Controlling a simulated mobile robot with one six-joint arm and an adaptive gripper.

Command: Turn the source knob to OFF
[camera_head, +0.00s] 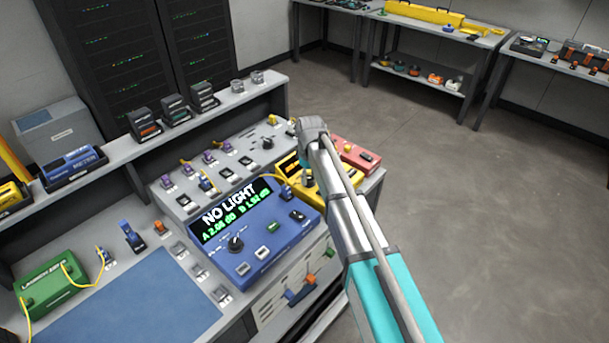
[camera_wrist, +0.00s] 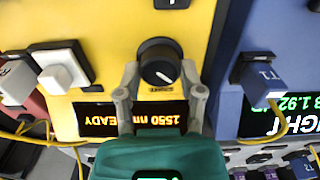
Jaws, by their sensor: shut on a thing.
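The source is a yellow box (camera_wrist: 108,22) whose display (camera_wrist: 150,121) reads "1550 nm READY", upside down in the wrist view. Its black round knob (camera_wrist: 159,60) has a short white pointer mark and a small label beside it that is too blurred to read. My gripper (camera_wrist: 160,72) is shut on this knob, with a grey finger on either side of it. In the head view the yellow box (camera_head: 331,199) stands right of the blue meter, and my arm covers part of it, so the grip on the knob is not clear there.
The blue meter (camera_head: 262,262) reads "NO LIGHT" and stands close beside the source. A red box (camera_head: 357,155) is on the other side.

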